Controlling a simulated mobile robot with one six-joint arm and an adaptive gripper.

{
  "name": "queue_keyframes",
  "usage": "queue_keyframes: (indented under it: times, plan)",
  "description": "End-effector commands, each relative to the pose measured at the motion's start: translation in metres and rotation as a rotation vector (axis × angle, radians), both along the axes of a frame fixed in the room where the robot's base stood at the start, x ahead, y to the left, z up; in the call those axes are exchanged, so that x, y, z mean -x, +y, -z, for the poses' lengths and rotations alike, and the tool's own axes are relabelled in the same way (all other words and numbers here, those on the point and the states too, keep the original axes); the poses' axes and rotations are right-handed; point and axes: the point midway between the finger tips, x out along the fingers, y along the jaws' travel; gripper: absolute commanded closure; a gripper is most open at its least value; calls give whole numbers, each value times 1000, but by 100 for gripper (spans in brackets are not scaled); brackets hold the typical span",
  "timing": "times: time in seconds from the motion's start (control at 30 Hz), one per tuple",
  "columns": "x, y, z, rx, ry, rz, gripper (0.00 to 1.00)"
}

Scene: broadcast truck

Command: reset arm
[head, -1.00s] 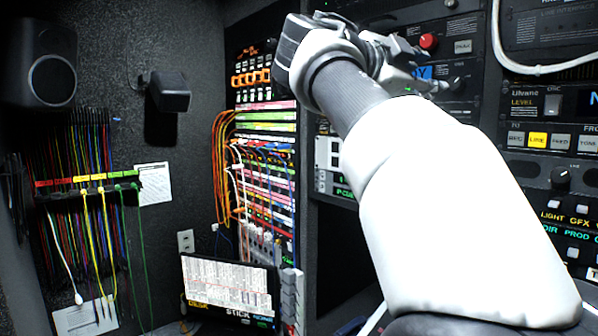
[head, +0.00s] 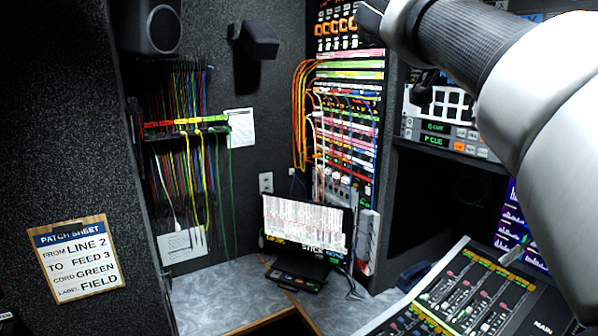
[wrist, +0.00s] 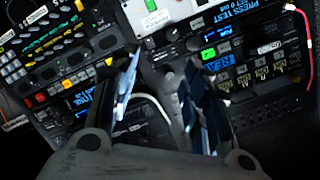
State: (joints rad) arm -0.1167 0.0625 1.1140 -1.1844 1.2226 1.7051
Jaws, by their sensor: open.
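My arm (head: 540,90) reaches in from the right edge of the head view and runs up to the top edge. My gripper is not visible in the head view. In the wrist view my gripper (wrist: 162,88) shows with its two fingers apart and nothing between them. Beyond the fingers are rack panels with buttons, small blue displays and labels, tilted in the picture. The fingers look apart from the panels, but the distance is hard to tell.
A patch bay (head: 345,130) with orange cords stands in the middle. A small screen (head: 305,225) sits on the grey counter (head: 225,295). A mixing console (head: 470,300) is at lower right. A patch-sheet clipboard (head: 76,262) hangs at left, and cords hang from a rack (head: 185,127).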

Motion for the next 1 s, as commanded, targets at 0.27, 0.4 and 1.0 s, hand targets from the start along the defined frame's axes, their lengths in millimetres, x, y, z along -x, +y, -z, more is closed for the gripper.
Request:
queue_keyframes:
  times: [0.27, 0.4, 1.0]
  plan:
    - [43, 23, 116, -3, 442, -256, 56]
    - [90, 49, 207, -4, 716, -486, 56]
    - [269, 161, 474, 20, 1134, -1284, 56]
